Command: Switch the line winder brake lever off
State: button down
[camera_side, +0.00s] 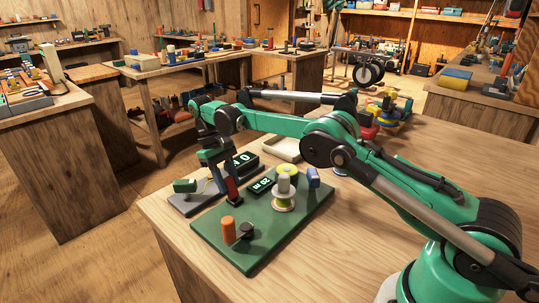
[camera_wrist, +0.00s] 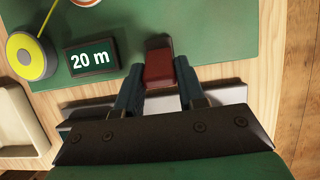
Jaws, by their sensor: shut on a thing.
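My gripper (camera_side: 229,185) points down at the board's far left edge. In the wrist view my gripper (camera_wrist: 158,80) has one finger on each side of the red lever, shut on it.
An orange cylinder (camera_side: 228,229) and a black knob (camera_side: 246,230) stand at the board's front; a blue block (camera_side: 313,178) stands at its right. A grey-based device (camera_side: 190,203) sits close behind my gripper. A pale tray (camera_side: 283,150) lies beyond. The table's right side is clear.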

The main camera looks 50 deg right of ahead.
aim_at(235, 194)
dwell(0.3)
jog(key=c, duration=0.5)
grip_release()
jog(key=t, duration=0.1)
jog(key=s+t, duration=0.1)
jog(key=t, duration=0.1)
jog(key=shift+s+r+t, duration=0.25)
jog(key=shift+s+t, duration=0.05)
jog(key=shift+t, duration=0.1)
jog(key=s+t, duration=0.1)
jog(key=t, duration=0.1)
jog(key=s+t, duration=0.1)
jog(key=t, duration=0.1)
jog(key=shift+f+t, duration=0.1)
jog(key=shift+t, duration=0.3)
jog(key=shift+s+r, duration=0.15)
jog(key=shift+r, duration=0.2)
jog(key=shift+s+a+r+t, duration=0.1)
jog(key=shift+s+r+t, duration=0.4)
jog(key=shift+s+r, duration=1.3)
jog(key=shift+s+a+r+t, duration=0.1)
jog(key=shift+s+r+t, duration=0.7)
jog(key=shift+s, duration=1.8)
jog(key=shift+s+a+r+t, duration=0.1)
jog(key=shift+s+r+t, duration=0.1)
jog(key=shift+s+r, duration=1.75)
